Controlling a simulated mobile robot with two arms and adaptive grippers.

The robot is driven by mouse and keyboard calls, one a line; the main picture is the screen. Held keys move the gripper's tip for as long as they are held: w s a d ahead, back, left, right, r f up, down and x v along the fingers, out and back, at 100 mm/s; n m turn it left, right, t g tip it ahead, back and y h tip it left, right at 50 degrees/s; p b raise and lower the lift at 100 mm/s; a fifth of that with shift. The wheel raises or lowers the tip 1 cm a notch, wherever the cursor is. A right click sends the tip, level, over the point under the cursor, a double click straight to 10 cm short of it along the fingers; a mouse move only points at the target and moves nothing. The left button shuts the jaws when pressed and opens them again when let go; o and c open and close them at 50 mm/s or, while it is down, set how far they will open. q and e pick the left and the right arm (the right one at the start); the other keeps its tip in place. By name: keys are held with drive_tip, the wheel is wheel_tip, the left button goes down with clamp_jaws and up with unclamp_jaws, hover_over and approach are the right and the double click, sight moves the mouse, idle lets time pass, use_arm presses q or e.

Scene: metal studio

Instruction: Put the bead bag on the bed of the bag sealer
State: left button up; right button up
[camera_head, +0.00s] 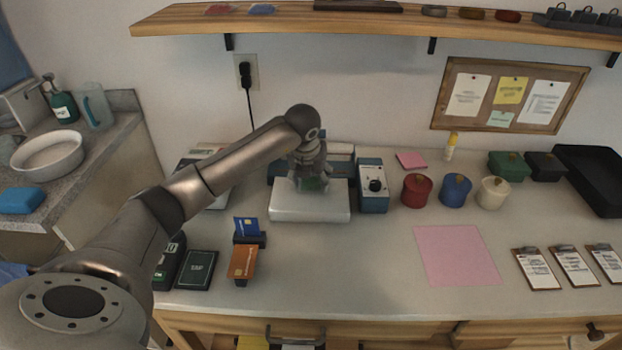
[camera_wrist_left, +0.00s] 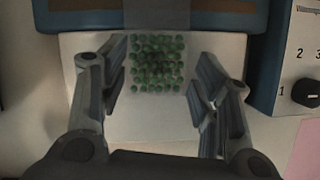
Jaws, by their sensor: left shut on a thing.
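The bag sealer has a white bed (camera_head: 309,208), a blue body at the back and a control box (camera_head: 372,184) with a black dial on its right. My left gripper (camera_head: 312,183) points down over the bed. The bead bag (camera_wrist_left: 158,62), clear with rows of green beads, lies between my left fingers in the left wrist view, its top end by the blue bar (camera_wrist_left: 80,15) of the sealer. My left gripper is shut on the bag. A little green shows under it in the head view. Whether the bag touches the bed I cannot tell. My right gripper is not in view.
Red (camera_head: 416,190), blue (camera_head: 455,190) and cream (camera_head: 493,192) lidded jars stand right of the sealer. A pink sheet (camera_head: 457,255) lies front right.

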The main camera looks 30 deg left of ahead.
use_arm(q)
drive_tip(key=shift+f, duration=0.15)
drive_tip(key=o, duration=1)
drive_tip(key=shift+o, duration=0.8)
drive_tip(key=shift+r, duration=0.4)
drive_tip(key=v, duration=1.1)
drive_tip(key=shift+r, duration=0.25)
drive_tip(key=shift+s, duration=0.15)
